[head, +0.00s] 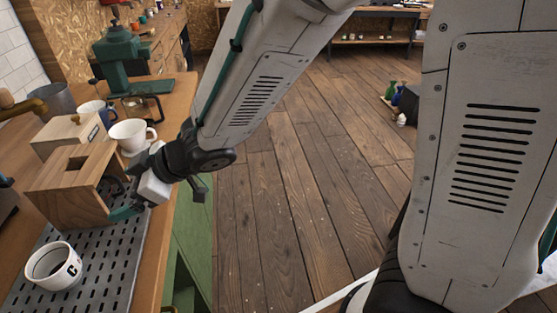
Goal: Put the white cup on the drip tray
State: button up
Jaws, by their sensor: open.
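A plain white cup (131,136) with a handle on its right stands on the wooden counter, just beyond my wrist; its lower part is partly covered. My gripper (121,202) is open over the tray's far part, beside a wooden stand. A teal finger shows; the other is mostly hidden. I see nothing between the fingers. The lettered cup is apart from my gripper, nearer and to the left.
The wooden stand (62,192) with a square hole is close to my gripper. A wooden box (66,134), a blue cup (92,110), a metal pot (58,99) and a green machine (124,58) stand farther back. The tray's middle is bare.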

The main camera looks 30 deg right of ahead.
jog(key=w+d+r+m+t+h, duration=0.2)
jog(key=w+d+r+m+h, duration=0.1)
jog(key=d, duration=0.4)
jog(key=w+d+r+m+t+h, duration=0.2)
jog(key=d+h, duration=0.1)
jog(key=d, duration=0.5)
jog(key=s+d+r+m+h, duration=0.1)
jog(key=s+d+m+h, duration=0.15)
jog(key=d, duration=0.45)
jog(key=s+d+r+m+h, duration=0.2)
jog(key=d+m+h, duration=0.1)
jog(key=d, duration=0.3)
jog(key=s+d+m+g, duration=0.2)
jog(key=s+d+g, duration=0.1)
jog(key=s, duration=0.7)
jog(key=s+d+m+g, duration=0.2)
jog(key=s+d+g, duration=0.1)
jog(key=s, duration=0.8)
jog(key=shift+s+d+r+g+y, duration=0.2)
jog(key=shift+r+g+y, duration=0.15)
jog(key=shift+g, duration=0.45)
jog(key=shift+m, duration=0.25)
